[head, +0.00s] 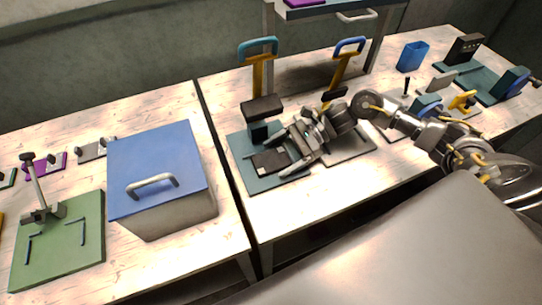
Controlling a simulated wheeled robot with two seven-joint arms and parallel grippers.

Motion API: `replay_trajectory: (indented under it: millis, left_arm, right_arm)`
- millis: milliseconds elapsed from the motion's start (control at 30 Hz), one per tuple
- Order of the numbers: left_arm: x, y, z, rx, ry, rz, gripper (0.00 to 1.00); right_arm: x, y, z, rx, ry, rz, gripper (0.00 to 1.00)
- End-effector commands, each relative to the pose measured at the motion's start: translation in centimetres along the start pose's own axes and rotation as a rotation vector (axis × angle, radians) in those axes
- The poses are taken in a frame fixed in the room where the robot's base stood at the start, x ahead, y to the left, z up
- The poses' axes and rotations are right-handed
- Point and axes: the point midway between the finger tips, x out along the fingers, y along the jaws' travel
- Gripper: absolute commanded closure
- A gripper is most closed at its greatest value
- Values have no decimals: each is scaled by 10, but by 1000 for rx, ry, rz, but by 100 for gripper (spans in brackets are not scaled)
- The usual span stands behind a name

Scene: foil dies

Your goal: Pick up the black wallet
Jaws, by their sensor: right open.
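The black wallet (268,162) lies flat on the teal base plate (247,178) of a stamping press, in front of the press head (262,108). My right gripper (284,156) reaches in from the right and is open. Its two fingers point left at the wallet, one toward its far side and one toward its near right corner. Part of the wallet's right side is hidden by the fingers. I cannot tell whether they touch it. My left gripper is not in view.
A second press (349,55) with a blue handle stands right behind my arm. A blue-lidded box (160,160) and a green fixture plate (75,245) are on the left table. More tools and a blue cup (412,56) stand at the right. The table front is clear.

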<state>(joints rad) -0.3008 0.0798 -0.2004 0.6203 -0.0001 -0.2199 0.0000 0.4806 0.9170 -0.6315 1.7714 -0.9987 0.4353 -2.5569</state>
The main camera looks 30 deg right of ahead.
Motion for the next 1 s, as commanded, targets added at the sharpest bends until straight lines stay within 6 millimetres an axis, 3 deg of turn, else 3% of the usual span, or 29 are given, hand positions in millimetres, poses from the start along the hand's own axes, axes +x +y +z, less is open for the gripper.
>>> replay_trajectory:
  millis: [267, 633, 1000]
  left_arm:
    - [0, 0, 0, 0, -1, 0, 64]
    - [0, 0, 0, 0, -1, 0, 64]
    - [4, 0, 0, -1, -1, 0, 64]
  right_arm:
    - [3, 0, -1, 1, 1, 0, 12]
    - [3, 0, -1, 1, 1, 0, 60]
    - [1, 0, 3, -2, 0, 0, 60]
